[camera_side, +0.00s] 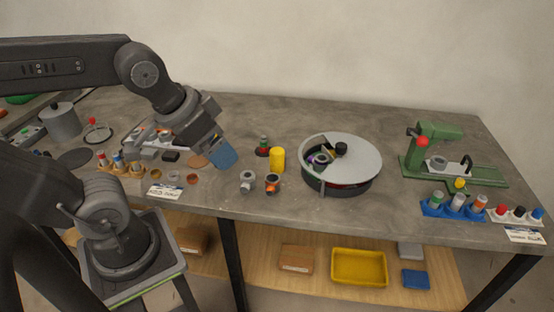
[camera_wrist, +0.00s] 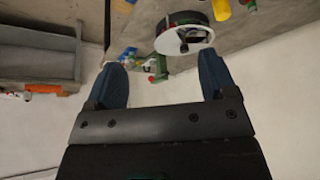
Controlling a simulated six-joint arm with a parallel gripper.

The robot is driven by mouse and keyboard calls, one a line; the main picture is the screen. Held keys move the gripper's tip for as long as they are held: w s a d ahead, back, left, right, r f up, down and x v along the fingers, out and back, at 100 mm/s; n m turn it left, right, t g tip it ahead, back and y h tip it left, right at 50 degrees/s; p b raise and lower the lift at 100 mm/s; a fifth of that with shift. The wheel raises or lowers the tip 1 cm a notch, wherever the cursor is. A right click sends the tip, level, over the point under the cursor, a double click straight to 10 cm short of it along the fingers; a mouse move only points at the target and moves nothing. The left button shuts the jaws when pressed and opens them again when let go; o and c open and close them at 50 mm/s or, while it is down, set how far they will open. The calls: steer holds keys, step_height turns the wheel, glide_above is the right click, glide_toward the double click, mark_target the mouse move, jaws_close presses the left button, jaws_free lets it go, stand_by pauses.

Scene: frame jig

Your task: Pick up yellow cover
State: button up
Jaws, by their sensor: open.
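The yellow cover (camera_side: 277,159) appears as an upright yellow cylinder on the grey bench in the side view, just left of the round device. A yellow piece, likely the same cover (camera_wrist: 221,10), shows at the top edge of the wrist view. My gripper (camera_side: 224,155) is above the bench, left of the cover and apart from it. In the wrist view its two blue fingers (camera_wrist: 161,74) are spread wide with nothing between them. In the side view the fingers overlap, so the gap is hidden.
A round device with a grey lid (camera_side: 358,157) stands right of the cover. Small grey (camera_side: 247,181) and orange (camera_side: 272,184) fittings lie in front; a red-and-green part (camera_side: 263,146) is behind. A green press (camera_side: 437,150) is at right. A yellow tray (camera_side: 359,268) sits on the shelf below.

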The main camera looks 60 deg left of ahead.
steer(key=m+g+y, duration=0.2)
steer(key=m+g, duration=0.3)
steer(key=m, duration=1.4)
glide_above(277, 151)
steer(key=d, duration=0.2)
step_height(277, 151, down, 12)
steer(key=shift+m, duration=0.3)
steer(key=f, duration=0.2)
steer(key=a+f, duration=0.1)
steer(key=f, duration=0.4)
steer(key=shift+a+f, duration=0.15)
steer(key=shift+f, duration=0.05)
steer(key=shift+w+a+f, duration=0.1)
steer(key=shift+a+f, duration=0.1)
steer(key=shift+f, duration=0.8)
steer(key=shift+a+f, duration=0.2)
steer(key=shift+f, duration=0.85)
steer(key=shift+w+a+f, duration=0.1)
steer(key=shift+a+f, duration=0.1)
steer(key=shift+f, duration=0.8)
steer(key=c, duration=1)
